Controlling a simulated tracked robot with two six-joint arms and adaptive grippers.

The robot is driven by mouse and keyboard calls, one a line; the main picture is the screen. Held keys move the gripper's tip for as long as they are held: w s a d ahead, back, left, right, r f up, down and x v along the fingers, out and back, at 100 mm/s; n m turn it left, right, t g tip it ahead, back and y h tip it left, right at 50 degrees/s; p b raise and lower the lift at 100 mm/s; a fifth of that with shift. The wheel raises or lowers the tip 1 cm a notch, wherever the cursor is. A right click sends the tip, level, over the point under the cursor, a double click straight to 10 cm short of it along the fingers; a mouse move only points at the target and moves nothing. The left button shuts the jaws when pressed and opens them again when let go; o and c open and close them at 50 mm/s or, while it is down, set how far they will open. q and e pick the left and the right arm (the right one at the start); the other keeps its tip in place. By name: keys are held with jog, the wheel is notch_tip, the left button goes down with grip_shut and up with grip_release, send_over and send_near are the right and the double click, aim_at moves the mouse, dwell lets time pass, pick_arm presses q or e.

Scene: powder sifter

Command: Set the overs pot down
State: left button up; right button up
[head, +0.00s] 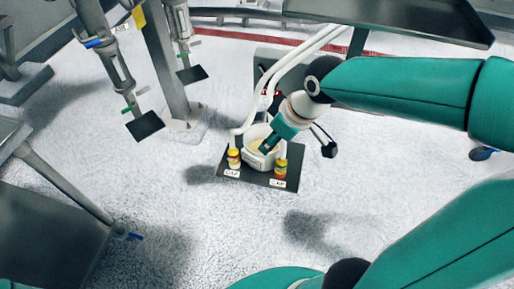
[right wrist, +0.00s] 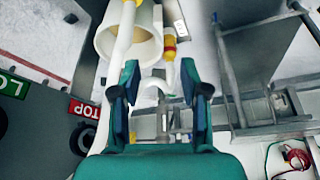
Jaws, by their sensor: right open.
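A cream-white pot (head: 253,160), which looks like the overs pot, stands on a dark plate (head: 228,159) on the floor. In the right wrist view a round cream pot (right wrist: 151,32) with an open mouth shows beyond the left finger. My right gripper (head: 267,147) is at the pot in the head view and partly covers it. In the wrist view its fingers (right wrist: 160,72) are spread, with nothing held between them. Whether a finger touches the pot I cannot tell. My left gripper is not in view.
Yellow-and-red capped posts (head: 234,159) (head: 280,168) flank the pot, with white hoses (head: 262,88) above. A grey control box with a red stop label (right wrist: 83,110) shows in the wrist view.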

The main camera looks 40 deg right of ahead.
aim_at(253, 161)
jog(key=x, duration=0.3)
jog(key=b+x, duration=0.1)
jog(key=x, duration=0.6)
jog(key=shift+w+a+f+b, duration=0.25)
jog(key=shift+w+a+b, duration=0.05)
jog(key=shift+a+b, duration=0.1)
jog(key=x, duration=0.2)
jog(key=d+b+x, duration=0.1)
jog(key=x, duration=0.1)
jog(key=shift+s+a+f, duration=0.1)
jog(key=shift+f, duration=0.2)
jog(key=shift+w+a+f, duration=0.1)
jog(key=shift+w+f, duration=0.15)
jog(key=shift+f, duration=0.15)
grip_shut()
